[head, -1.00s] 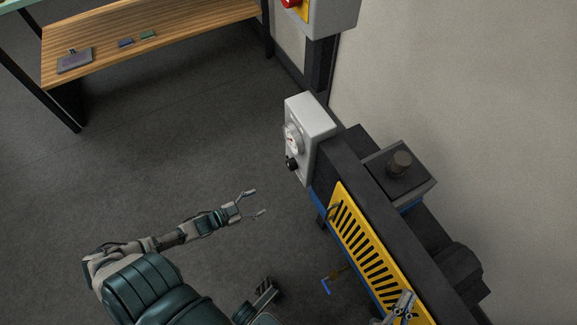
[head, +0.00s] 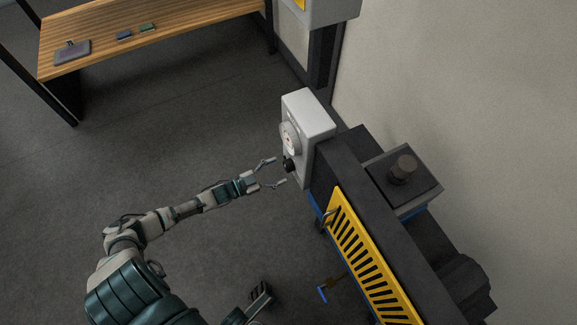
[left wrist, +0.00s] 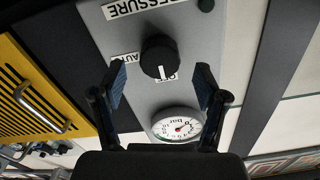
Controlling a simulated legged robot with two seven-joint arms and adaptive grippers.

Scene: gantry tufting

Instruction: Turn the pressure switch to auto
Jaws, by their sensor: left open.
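The pressure switch is a round black knob (head: 289,165) on the front of a grey box (head: 309,115). In the left wrist view the knob (left wrist: 158,57) shows upside down, its white mark towards the label OFF (left wrist: 172,76). The label AUTO (left wrist: 124,58) lies to the left of the knob, partly behind a finger. My left gripper (head: 278,171) is open just in front of the knob. In the left wrist view its fingers (left wrist: 160,80) stand on either side of the knob, with gaps; I see no contact.
A pressure gauge (left wrist: 178,126) sits beside the knob on the same box. A dark machine with a yellow slotted guard (head: 370,255) extends towards the lower right. A wooden table (head: 175,25) stands at the back left. The floor (head: 170,140) between is clear.

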